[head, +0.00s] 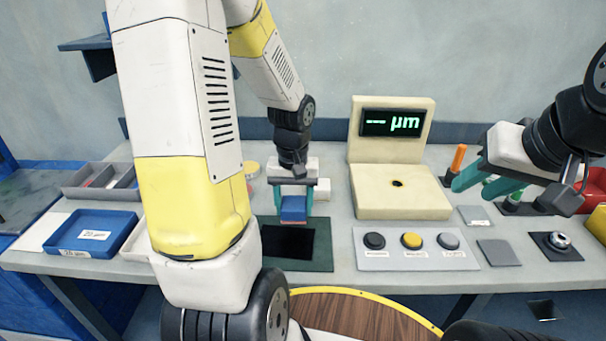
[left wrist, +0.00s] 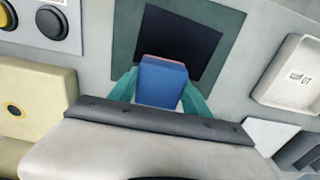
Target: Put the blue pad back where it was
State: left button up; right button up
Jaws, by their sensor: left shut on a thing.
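The blue pad (head: 293,211) is between the teal fingers of my left gripper (head: 292,205), which is shut on it. It also shows between the fingers in the left wrist view (left wrist: 162,84), with a pinkish edge along its top. The pad is over or just behind the back edge of the dark green mat (head: 324,247) with a black rectangle; I cannot tell its exact height. My right gripper (head: 484,184) is at the right above the table, its teal fingers apart and nothing visible between them.
A beige gauge (head: 405,205) with a lit display stands right of the mat. In front of it is a panel with three buttons (head: 411,241). A blue labelled tray (head: 82,234) and a grey divided bin (head: 78,181) are at the left. An orange marker (head: 458,157) stands near my right gripper.

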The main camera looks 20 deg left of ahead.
pick_arm(q)
jog(key=w+a, duration=0.2)
jog(key=w, duration=0.2)
jog(key=w+a+f, duration=0.1)
jog(key=w+a, duration=0.2)
jog(key=w, duration=0.2)
jog(key=w+a, duration=0.3)
jog(key=w, duration=0.1)
jog(key=shift+w+f, duration=0.15)
jog(key=shift+f, duration=1.8)
jog(key=shift+f, duration=0.15)
jog(key=o, duration=1.5)
jog(key=shift+c, duration=0.2)
